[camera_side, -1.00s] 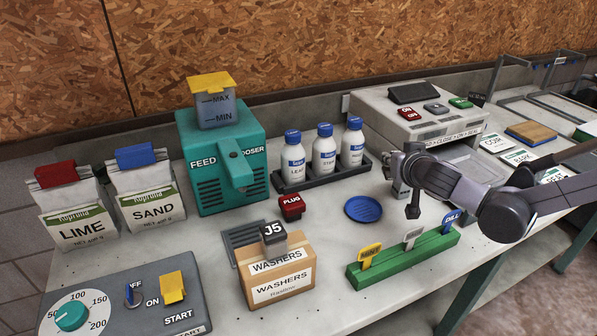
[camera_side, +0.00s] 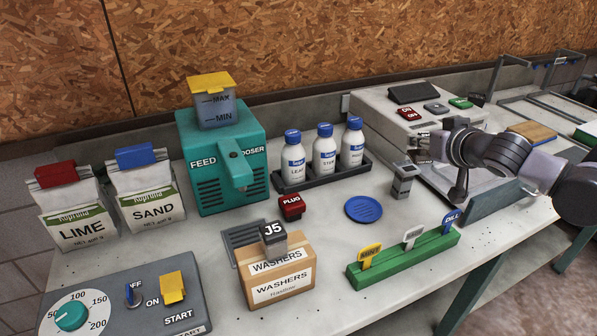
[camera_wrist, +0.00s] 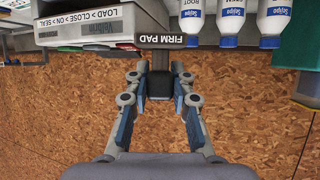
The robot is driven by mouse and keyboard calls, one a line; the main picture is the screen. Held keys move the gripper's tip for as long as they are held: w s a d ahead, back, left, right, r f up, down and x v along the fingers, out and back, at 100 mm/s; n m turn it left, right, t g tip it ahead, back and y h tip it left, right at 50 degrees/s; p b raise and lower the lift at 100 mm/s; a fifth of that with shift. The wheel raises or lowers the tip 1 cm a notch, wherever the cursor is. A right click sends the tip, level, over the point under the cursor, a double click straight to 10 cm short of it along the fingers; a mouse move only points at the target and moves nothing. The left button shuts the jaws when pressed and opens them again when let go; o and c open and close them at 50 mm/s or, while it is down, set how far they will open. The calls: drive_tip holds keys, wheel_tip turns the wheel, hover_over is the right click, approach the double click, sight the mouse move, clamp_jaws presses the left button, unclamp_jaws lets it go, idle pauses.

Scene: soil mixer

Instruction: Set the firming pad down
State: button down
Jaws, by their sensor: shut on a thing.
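The firming pad (camera_wrist: 154,41), lettered FIRM PAD, shows in the wrist view beyond my fingertips. My gripper (camera_wrist: 159,85) is shut on its dark grip, one finger on each side. In the side view my gripper (camera_side: 428,147) is in front of the sealing machine, right of the bottles. A small grey block with a dark top (camera_side: 403,182) shows just below and left of it; I cannot tell whether this is the pad. The pad's underside is hidden, so I cannot tell whether it touches the bench.
A bottle rack (camera_side: 322,178) stands left of my gripper. A blue dish (camera_side: 363,209) and green label holder (camera_side: 405,259) lie in front. The sealing machine (camera_side: 380,110) is close behind. A washers box (camera_side: 278,272) stands farther left. Bare bench surrounds the dish.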

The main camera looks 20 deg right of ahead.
sight(423, 133)
drive_tip(key=r, duration=0.7)
drive_tip(key=shift+w+a+r, duration=0.15)
drive_tip(key=shift+a+r, duration=0.05)
drive_tip(key=shift+a, duration=0.05)
drive_tip(key=w+a+r+n+y, duration=0.15)
drive_tip(key=w+a, duration=0.35)
drive_tip(key=a, duration=0.5)
drive_tip(key=w+a+r+y, duration=0.1)
drive_tip(key=w+a+r, duration=0.1)
drive_tip(key=w+a, duration=0.6)
drive_tip(key=s+a+f+n+y, duration=0.1)
drive_tip(key=a+f, duration=0.1)
drive_tip(key=a, duration=1.1)
drive_tip(key=s+a+f+n, duration=0.1)
drive_tip(key=a+f, duration=0.1)
drive_tip(key=a, duration=1.2)
drive_tip(key=shift+t, duration=0.3)
drive_tip(key=shift+s+d+f, duration=0.1)
drive_tip(key=shift+d+f, duration=0.05)
drive_tip(key=shift+f, duration=3.35)
drive_tip(key=shift+w+d+f, duration=0.1)
drive_tip(key=shift+d+f, duration=0.1)
drive_tip(key=shift+f, duration=3.25)
drive_tip(key=shift+s+d+f, duration=0.1)
drive_tip(key=shift+d+f, duration=0.05)
drive_tip(key=shift+f, duration=3.35)
drive_tip(key=shift+f, duration=0.5)
